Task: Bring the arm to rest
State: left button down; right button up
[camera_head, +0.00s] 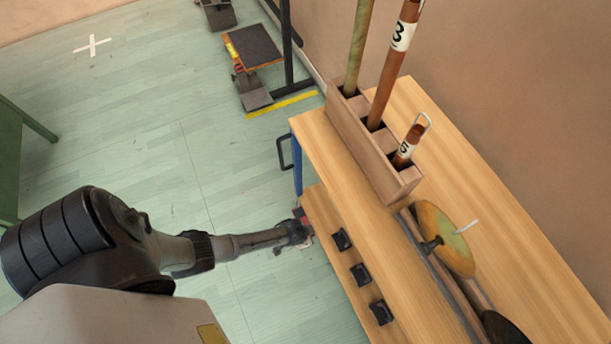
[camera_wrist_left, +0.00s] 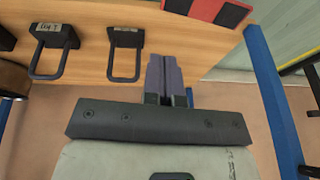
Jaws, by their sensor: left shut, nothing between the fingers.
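My left arm comes in from the left in the head view. Its gripper (camera_head: 300,236) is beside the front edge of the lower wooden shelf (camera_head: 318,205). In the left wrist view the two fingers (camera_wrist_left: 165,75) lie together, shut and empty, in front of the wooden board (camera_wrist_left: 90,50). Whether the fingertips touch the wood I cannot tell. My right gripper is not in view.
Several black brackets (camera_head: 360,273) line the wood close to the gripper. A wooden rack (camera_head: 365,150) holds numbered tubes upright. A round disc (camera_head: 445,238) stands beside it. A blue post (camera_wrist_left: 272,95) and red-black piece (camera_wrist_left: 215,10) are near the fingers. Green floor (camera_head: 150,140) is clear.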

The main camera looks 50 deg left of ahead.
pick_arm(q)
jog(key=shift+r, duration=0.1)
dwell(0.6)
jog(key=w+d+r+p+v, duration=0.2)
jog(key=p+v, duration=1.2)
jog(key=v, duration=3.4)
notch_tip(320, 180, up, 36)
jog(key=p, duration=3.8)
jog(key=shift+d+f+n, duration=0.15)
jog(key=shift+d+n, duration=0.25)
